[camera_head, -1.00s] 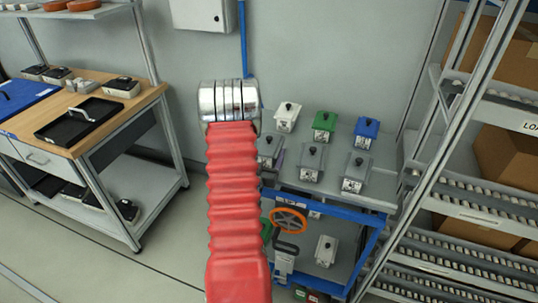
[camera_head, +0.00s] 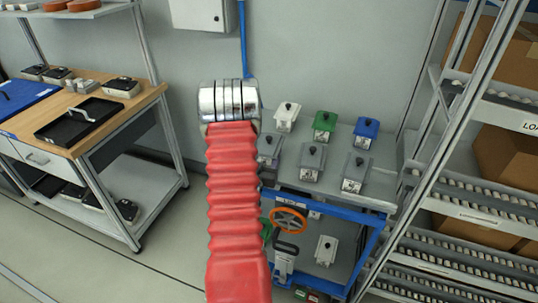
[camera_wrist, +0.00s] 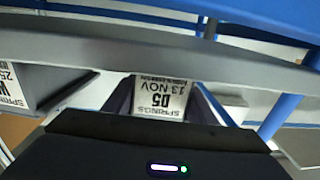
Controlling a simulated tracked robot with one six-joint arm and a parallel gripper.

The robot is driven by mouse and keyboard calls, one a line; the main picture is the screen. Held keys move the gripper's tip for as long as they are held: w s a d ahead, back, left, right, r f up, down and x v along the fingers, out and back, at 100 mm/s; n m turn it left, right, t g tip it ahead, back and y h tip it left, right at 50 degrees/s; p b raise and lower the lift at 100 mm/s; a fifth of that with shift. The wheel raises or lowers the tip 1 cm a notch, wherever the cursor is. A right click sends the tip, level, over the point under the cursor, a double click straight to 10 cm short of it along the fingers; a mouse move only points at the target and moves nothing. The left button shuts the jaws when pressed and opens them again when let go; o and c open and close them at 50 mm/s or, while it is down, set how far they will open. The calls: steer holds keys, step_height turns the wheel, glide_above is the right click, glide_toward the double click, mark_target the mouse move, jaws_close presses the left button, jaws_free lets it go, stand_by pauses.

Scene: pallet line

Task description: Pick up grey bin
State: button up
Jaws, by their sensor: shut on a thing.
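My gripper (camera_wrist: 161,92) has its two dark fingers on either side of a bin with a white label (camera_wrist: 162,99), which reads SPRINGS upside down. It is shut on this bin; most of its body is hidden. In the head view my red-sleeved arm hides the gripper. A grey bin (camera_head: 268,146) with a black knob shows beside the sleeve, partly covered, at the left of the cart top. Two more grey bins, one in the middle (camera_head: 312,161) and one at the right (camera_head: 356,172), stand in the same front row.
White (camera_head: 286,117), green (camera_head: 325,125) and blue (camera_head: 366,132) bins stand behind on the cart (camera_head: 345,198). Another labelled bin (camera_wrist: 12,90) shows left in the wrist view. A roller rack (camera_head: 455,185) stands right and a workbench (camera_head: 140,105) left.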

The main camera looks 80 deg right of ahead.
steer(key=shift+r, duration=0.2)
steer(key=shift+r, duration=4.9)
steer(key=shift+w, duration=0.15)
